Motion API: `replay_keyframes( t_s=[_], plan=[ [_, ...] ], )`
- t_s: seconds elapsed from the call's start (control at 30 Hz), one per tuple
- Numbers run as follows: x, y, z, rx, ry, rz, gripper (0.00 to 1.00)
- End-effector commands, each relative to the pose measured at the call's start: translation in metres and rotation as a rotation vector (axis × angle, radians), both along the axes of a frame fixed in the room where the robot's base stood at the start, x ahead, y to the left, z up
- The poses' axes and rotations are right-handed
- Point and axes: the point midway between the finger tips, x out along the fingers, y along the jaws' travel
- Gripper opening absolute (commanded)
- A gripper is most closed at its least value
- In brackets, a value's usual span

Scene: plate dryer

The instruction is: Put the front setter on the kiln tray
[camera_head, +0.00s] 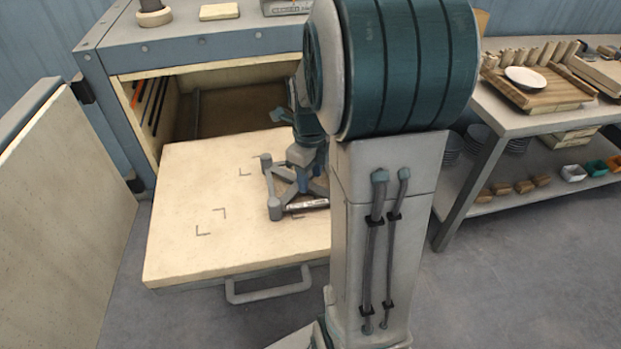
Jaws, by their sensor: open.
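The kiln tray (185,215) is a pale slab pulled out of the open kiln, with dark corner marks on its top. A grey setter (275,205) with upright posts is at the tray's right side and appears to rest on it. A light label strip shows along its near edge. My gripper (304,180) is open, low over the middle of the setter, with its blue-grey fingers close to the setter's bars. I cannot tell whether they touch. My arm hides the setter's right part and the tray's right side.
The kiln door (60,200) stands open at the left. A handle (268,287) juts from the tray's front. At the right, a bench (510,120) holds a wooden rack with a white plate (525,78).

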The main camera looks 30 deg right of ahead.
Motion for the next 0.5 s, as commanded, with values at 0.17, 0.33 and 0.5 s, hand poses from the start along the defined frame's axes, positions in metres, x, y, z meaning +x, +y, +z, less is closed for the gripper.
replay_keyframes(
  t_s=[0.17,0.33,0.5],
  plan=[
    [0.001,0.000,0.044,-0.003,-0.007,0.001,0.43],
    [0.001,0.000,0.076,-0.002,-0.005,0.001,0.43],
    [0.000,0.000,0.095,-0.001,-0.003,0.001,0.43]
  ],
)
